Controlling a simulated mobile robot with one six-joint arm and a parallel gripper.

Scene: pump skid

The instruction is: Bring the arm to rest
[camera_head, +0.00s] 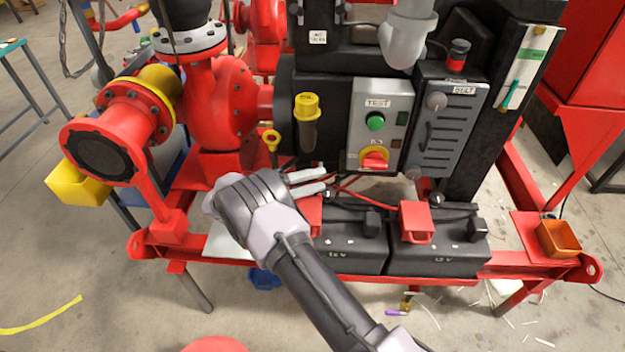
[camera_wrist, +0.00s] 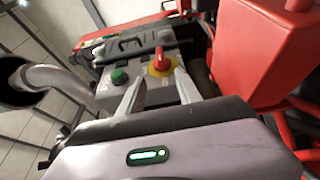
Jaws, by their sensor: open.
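My gripper (camera_head: 308,183) is open in front of the pump skid, above the left battery (camera_head: 345,245). Its two pale fingers point right in the head view, toward the area below the grey control box (camera_head: 380,110). In the wrist view the gripper (camera_wrist: 160,90) has its fingers spread apart with nothing between them. The box carries a green button (camera_head: 375,121) and a red rotary switch on a yellow plate (camera_head: 374,160). The green button (camera_wrist: 120,76) and the red switch (camera_wrist: 161,62) also show beyond the fingers in the wrist view.
A yellow-capped oil filler (camera_head: 306,105) and a yellow ring dipstick (camera_head: 271,138) stand left of the box. The red pump (camera_head: 225,105) is further left. Red cables and terminal covers (camera_head: 416,222) lie on the batteries. An orange tray (camera_head: 558,238) sits at the right frame end.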

